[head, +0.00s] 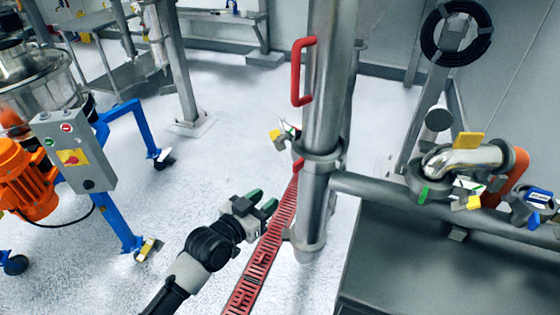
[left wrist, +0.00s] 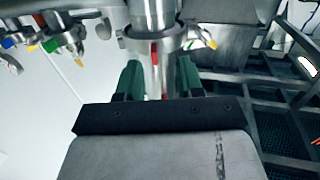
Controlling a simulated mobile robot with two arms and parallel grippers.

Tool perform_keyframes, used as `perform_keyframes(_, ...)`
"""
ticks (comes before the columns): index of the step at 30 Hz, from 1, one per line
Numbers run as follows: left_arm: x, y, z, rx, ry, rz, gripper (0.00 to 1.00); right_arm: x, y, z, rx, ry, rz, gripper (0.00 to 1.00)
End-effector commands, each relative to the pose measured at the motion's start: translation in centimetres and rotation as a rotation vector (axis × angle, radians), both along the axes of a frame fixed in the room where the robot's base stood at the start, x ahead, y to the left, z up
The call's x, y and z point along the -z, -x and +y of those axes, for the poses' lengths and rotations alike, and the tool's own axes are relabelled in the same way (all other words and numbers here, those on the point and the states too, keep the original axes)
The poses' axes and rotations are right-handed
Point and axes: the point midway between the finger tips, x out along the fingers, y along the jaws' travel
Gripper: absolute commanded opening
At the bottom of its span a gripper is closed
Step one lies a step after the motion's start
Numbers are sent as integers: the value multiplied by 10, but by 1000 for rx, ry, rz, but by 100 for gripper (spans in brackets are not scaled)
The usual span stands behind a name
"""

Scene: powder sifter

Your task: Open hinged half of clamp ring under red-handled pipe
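The steel pipe (head: 325,85) stands upright with a red handle (head: 297,72) on its left side. Below that handle, a metal clamp ring (head: 325,162) sits around the pipe, with a latch (head: 285,133) with yellow and green parts at its left. The ring looks closed, though its far side is hidden. My left gripper (head: 261,201) is open and empty, lower and to the left of the ring, apart from it. In the left wrist view its green fingers (left wrist: 160,85) are spread, with the ring (left wrist: 155,42) beyond them. My right gripper is not in view.
A red slotted strip (head: 265,255) runs along the floor beside the pipe. A horizontal pipe (head: 385,188) leads right to another clamped fitting (head: 465,158) above a dark grey box (head: 440,265). A blue-framed machine with an orange motor (head: 25,180) stands left.

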Motion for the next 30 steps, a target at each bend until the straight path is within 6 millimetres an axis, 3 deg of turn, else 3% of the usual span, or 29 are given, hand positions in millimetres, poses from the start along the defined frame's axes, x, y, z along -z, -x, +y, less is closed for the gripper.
perform_keyframes(1, -21, 3, -6, 23, 13, -35, 37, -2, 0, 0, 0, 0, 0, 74)
perform_keyframes(3, -36, 6, -10, 41, 24, -60, 37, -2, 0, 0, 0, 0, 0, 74)
perform_keyframes(6, -44, 4, -15, 50, 31, -74, 37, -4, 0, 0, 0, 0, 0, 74)
perform_keyframes(21, -44, -63, -63, 49, 31, -73, 37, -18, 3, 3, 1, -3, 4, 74)
perform_keyframes(30, -42, -80, -75, 48, 30, -72, 37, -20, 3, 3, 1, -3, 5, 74)
